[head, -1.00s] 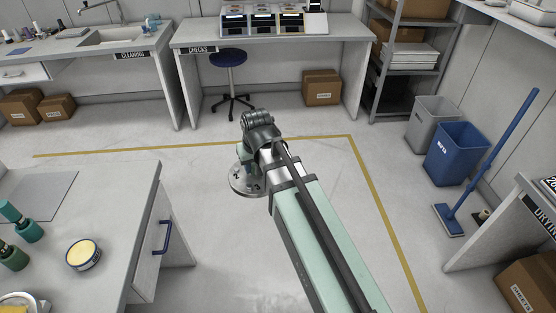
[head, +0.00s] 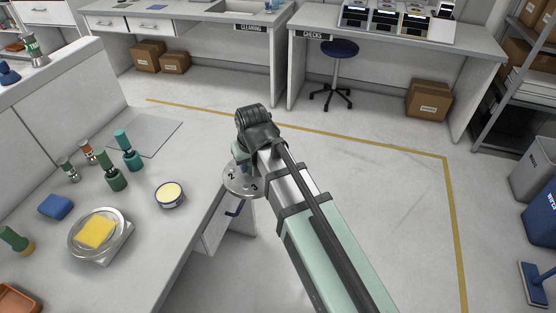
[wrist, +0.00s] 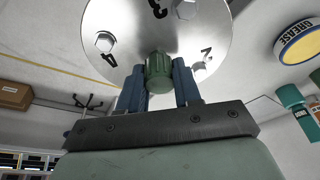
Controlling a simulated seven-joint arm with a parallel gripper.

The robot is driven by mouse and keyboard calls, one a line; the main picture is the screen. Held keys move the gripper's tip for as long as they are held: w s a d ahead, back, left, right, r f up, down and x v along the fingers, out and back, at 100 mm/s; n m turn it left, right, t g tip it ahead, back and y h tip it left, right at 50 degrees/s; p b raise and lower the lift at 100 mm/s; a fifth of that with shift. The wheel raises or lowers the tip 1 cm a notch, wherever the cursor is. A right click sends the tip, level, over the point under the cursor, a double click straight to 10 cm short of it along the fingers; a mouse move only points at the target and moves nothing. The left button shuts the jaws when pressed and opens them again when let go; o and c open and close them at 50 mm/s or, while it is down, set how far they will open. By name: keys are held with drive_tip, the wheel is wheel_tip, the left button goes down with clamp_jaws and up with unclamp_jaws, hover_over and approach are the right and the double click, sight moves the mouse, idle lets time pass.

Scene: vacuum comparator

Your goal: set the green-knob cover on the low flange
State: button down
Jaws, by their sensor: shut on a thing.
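The cover is a round silver plate (head: 240,183) with numbers and bolts on its face. Its green knob (wrist: 158,72) sits between the two blue fingers of my gripper (wrist: 158,88), which is shut on it. In the head view my gripper (head: 243,158) holds the cover just off the right edge of the near-left bench, over or beside that edge. I cannot pick out the low flange with certainty; a round metal dish (head: 76,244) on a square base, with a yellow pad on it, stands on the bench.
A blue stool (head: 340,50) stands farther back.

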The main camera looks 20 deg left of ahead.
drive_tip(key=s+a+r+n+g, duration=0.1)
drive_tip(key=s+a+r+n, duration=0.2)
drive_tip(key=s+a, duration=1.2)
drive_tip(key=s+a+r+n+y, duration=0.1)
drive_tip(key=s+a+r+n, duration=0.2)
drive_tip(key=s+a, duration=1.3)
drive_tip(key=shift+a+r+n+g, duration=0.35)
drive_tip(key=shift+a+n, duration=0.35)
drive_tip(key=shift+a, duration=0.55)
drive_tip(key=shift+f, duration=0.1)
drive_tip(key=shift+f, duration=0.1)
drive_tip(key=shift+f, duration=2.3)
drive_tip(key=shift+f, duration=0.2)
drive_tip(key=shift+f, duration=0.75)
